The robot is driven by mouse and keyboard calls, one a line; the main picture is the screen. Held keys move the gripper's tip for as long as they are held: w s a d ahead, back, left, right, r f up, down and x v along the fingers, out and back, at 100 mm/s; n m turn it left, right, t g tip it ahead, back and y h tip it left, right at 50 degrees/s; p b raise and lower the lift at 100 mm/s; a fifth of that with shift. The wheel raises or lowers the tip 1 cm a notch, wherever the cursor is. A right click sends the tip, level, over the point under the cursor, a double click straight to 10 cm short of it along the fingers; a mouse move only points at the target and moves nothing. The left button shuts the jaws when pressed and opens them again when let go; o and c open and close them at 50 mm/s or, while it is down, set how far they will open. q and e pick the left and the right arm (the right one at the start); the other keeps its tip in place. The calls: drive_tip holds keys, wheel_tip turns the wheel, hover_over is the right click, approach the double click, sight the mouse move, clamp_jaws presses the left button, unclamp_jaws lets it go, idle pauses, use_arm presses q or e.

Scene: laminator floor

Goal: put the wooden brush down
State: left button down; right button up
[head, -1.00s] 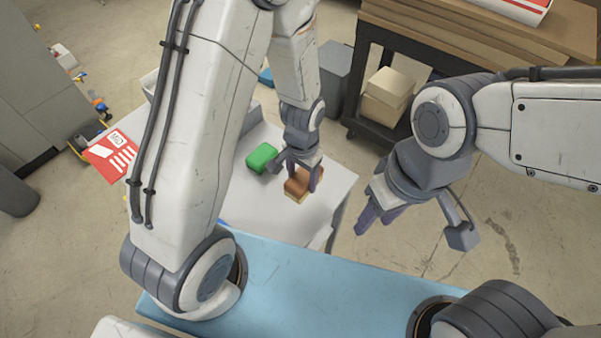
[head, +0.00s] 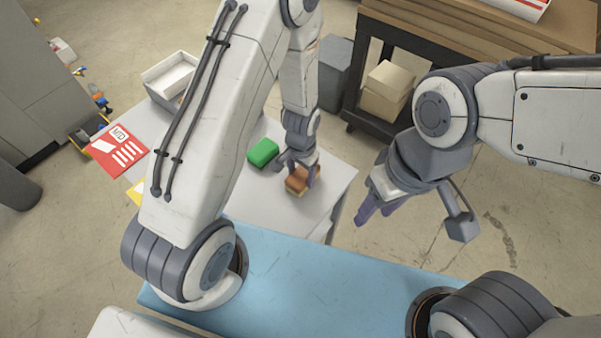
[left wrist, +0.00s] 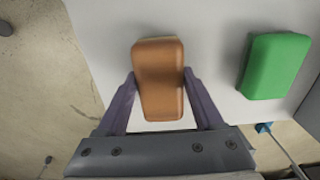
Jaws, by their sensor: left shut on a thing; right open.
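The wooden brush (head: 297,184) is a brown block with a paler underside, over the white table (head: 275,212) near its right part. It also shows in the left wrist view (left wrist: 159,75), upright in the picture between two purple fingers. My left gripper (head: 301,172) is shut on the brush, its fingers at the brush's sides. In the left wrist view the left gripper (left wrist: 159,95) holds the brush's nearer part. I cannot tell whether the brush touches the table. My right gripper (head: 376,209) is open and empty, off the table's right side.
A green block (head: 263,152) lies on the table left of the brush, also in the left wrist view (left wrist: 274,66). A white open box (head: 170,77) and a red-and-white sheet (head: 118,150) are at the left. A dark cart (head: 365,122) holding boxes stands behind.

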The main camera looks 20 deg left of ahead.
sight(301, 174)
use_arm(q)
unclamp_jaws()
drive_tip(key=shift+f, duration=0.1)
drive_tip(key=shift+r, duration=0.5)
wheel_tip(301, 174, up, 10)
drive_tip(key=b, duration=0.1)
drive_tip(key=s+d+r+m, duration=0.1)
drive_tip(key=s+d+r, duration=0.1)
drive_tip(key=s+r, duration=0.2)
drive_tip(key=s+d+r+m, duration=0.1)
drive_tip(key=s+d+r, duration=0.2)
drive_tip(key=s+r, duration=0.2)
drive_tip(key=s+d+r+h, duration=0.1)
drive_tip(key=s+d+r, duration=0.1)
drive_tip(key=s+r, duration=0.3)
drive_tip(key=shift+s+d+m, duration=0.15)
drive_tip(key=shift+s+m, duration=0.05)
drive_tip(key=shift+s, duration=0.9)
drive_tip(key=shift+s+d+m, duration=0.15)
drive_tip(key=shift+s+m, duration=0.05)
drive_tip(key=shift+s, duration=0.85)
